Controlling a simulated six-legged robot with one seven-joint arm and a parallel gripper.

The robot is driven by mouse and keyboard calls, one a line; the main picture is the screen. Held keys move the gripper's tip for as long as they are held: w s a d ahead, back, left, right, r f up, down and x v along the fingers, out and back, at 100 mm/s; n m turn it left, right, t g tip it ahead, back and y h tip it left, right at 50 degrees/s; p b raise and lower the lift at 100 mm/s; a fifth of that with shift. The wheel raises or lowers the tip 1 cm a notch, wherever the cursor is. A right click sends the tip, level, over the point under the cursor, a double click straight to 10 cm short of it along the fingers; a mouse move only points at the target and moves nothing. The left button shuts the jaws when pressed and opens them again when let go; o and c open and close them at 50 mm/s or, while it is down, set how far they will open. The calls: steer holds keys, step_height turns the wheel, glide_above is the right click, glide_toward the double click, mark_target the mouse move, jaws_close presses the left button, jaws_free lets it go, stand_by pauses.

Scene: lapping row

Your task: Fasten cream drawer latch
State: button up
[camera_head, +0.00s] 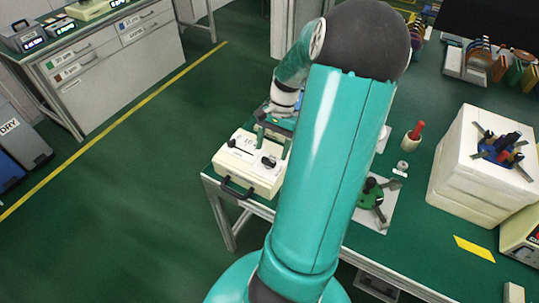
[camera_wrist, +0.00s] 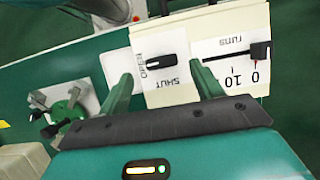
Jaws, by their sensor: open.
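The cream drawer unit (camera_head: 240,172) sits at the table's near left edge, with a dark pull handle (camera_head: 236,190) on its front. Its black latch knob (camera_wrist: 168,61) shows between my fingers in the wrist view. The knob's bar lies crosswise there, its left end by the word OPEN; the word SHUT is below it. The knob also shows in the head view (camera_head: 268,162). My gripper (camera_wrist: 165,74) is open and empty, its green fingers on either side of the knob and apart from it. It also shows in the head view (camera_head: 272,142).
A black slider (camera_wrist: 260,51) on a "runs" scale is right of the knob. A green clamp fixture (camera_head: 370,193), a red-handled tool in a cup (camera_head: 415,133) and a large white block (camera_head: 480,165) stand to the right. My arm hides the table's middle.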

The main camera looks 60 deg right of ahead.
mark_target(269, 160)
steer(key=shift+x, duration=1.8)
steer(key=shift+w, duration=0.1)
steer(key=shift+c, duration=0.4)
steer(key=c, duration=0.9)
